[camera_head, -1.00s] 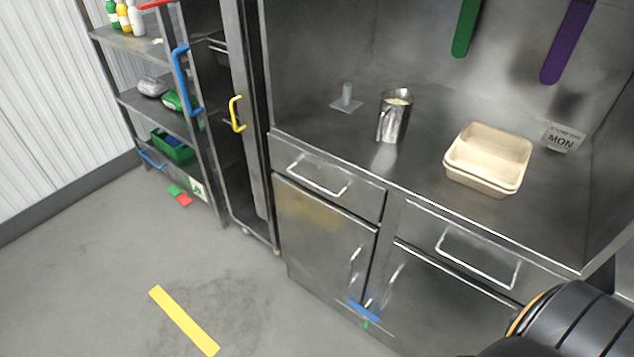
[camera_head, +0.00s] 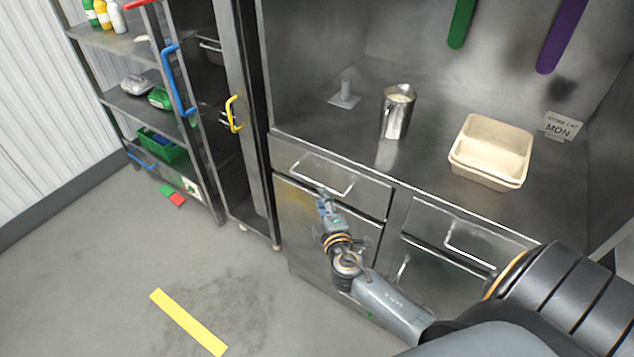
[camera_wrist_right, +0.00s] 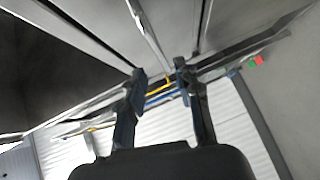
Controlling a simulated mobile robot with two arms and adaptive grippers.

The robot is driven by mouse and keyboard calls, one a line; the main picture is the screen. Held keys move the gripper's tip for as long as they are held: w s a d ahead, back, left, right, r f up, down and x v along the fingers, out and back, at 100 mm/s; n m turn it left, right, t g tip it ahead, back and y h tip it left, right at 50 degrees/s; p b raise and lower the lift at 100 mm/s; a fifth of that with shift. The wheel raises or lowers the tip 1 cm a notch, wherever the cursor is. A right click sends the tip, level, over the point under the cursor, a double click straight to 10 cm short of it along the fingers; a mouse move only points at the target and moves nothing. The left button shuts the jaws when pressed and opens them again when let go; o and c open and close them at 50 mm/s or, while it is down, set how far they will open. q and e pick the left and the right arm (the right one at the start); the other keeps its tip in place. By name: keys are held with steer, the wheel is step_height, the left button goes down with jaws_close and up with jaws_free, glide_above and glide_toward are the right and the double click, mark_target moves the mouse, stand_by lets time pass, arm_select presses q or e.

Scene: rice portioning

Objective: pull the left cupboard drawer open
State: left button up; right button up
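The left cupboard drawer (camera_head: 369,197) has a steel front that sits flush under the counter, so it is shut. Its bar handle (camera_head: 343,191) shows in the head view. My right gripper (camera_head: 324,196) is just below and in front of this handle, close to its lower middle. In the right wrist view my right gripper (camera_wrist_right: 163,75) has its two fingers apart, with no object clearly held between them. I cannot tell whether the fingers touch the handle. My left gripper is not in view.
A right drawer with its handle (camera_head: 468,258) is beside it. An open rack door with a yellow handle (camera_head: 233,114) stands to the left.

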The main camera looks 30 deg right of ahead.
mark_target(317, 183)
steer(key=x, duration=0.7)
steer(key=shift+w+d+f, duration=0.1)
steer(key=shift+w+d, duration=0.05)
steer(key=shift+w, duration=0.15)
jaws_close()
